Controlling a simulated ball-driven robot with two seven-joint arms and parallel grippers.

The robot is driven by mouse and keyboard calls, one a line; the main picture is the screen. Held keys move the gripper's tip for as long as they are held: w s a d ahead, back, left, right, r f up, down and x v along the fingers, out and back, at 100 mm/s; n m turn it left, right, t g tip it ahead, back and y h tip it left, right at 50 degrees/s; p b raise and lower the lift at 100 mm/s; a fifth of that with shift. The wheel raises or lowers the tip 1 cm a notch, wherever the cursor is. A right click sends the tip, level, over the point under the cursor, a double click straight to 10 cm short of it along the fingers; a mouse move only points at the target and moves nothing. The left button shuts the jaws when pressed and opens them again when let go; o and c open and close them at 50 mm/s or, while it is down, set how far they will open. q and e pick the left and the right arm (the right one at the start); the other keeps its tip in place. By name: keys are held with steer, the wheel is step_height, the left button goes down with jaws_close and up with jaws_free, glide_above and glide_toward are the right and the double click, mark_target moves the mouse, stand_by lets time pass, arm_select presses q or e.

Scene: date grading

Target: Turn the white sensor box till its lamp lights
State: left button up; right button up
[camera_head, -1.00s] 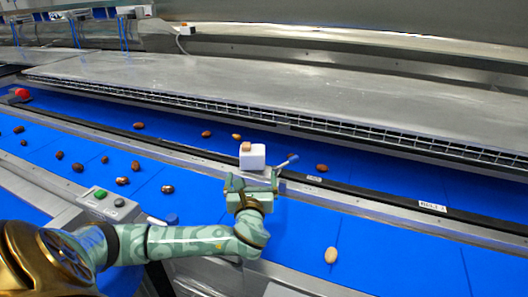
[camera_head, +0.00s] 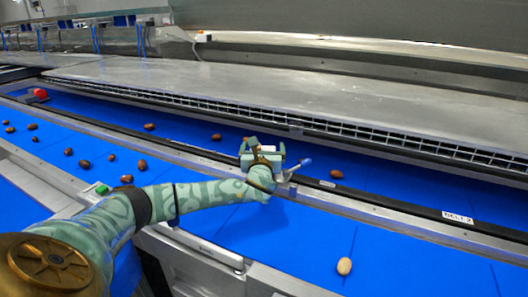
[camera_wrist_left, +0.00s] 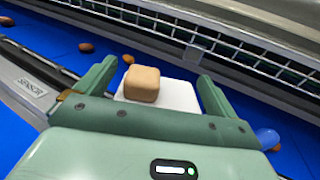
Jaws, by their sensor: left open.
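The white sensor box (camera_wrist_left: 180,94) shows in the left wrist view between my left gripper's fingers, with a tan block (camera_wrist_left: 142,83) on top. I see no clear glow on the block. In the head view the box (camera_head: 267,149) is mostly hidden by the gripper. My left gripper (camera_head: 265,146) is open, with a finger to each side of the box; contact cannot be told. In the left wrist view the gripper (camera_wrist_left: 157,73) shows gaps beside the box. A lever with a blue knob (camera_head: 306,162) is to the right of the box. My right gripper is not in view.
Blue belts with several scattered dates (camera_head: 142,164) run on both sides of a metal rail (camera_head: 370,209). A pale date (camera_head: 344,266) lies on the near belt. A red knob (camera_head: 40,94) is at far left. A green button (camera_head: 102,188) is partly hidden near my left arm.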

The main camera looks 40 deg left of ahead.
arm_select(q)
steer(key=c, duration=1)
steer(key=shift+r+m+t+h+p, duration=0.2)
steer(key=shift+m+t+h+p, duration=0.15)
steer(key=shift+m+t+h, duration=0.55)
steer(key=shift+m+h, duration=0.1)
steer(key=shift+h, duration=0.3)
steer(key=shift+w+d+f+m+t+h, duration=0.15)
steer(key=shift+m+t+h, duration=0.15)
steer(key=shift+m+h, duration=0.25)
steer(key=shift+a+f+m+t+h, duration=0.1)
steer(key=shift+m+t+h, duration=0.25)
steer(key=shift+h, duration=0.3)
steer(key=shift+d+r+m+t+h+b, duration=0.1)
steer(key=shift+d+m+t+h+b, duration=0.2)
steer(key=shift+m+h, duration=0.35)
steer(key=shift+n, duration=0.25)
steer(key=o, duration=1)
steer(key=shift+a, duration=0.1)
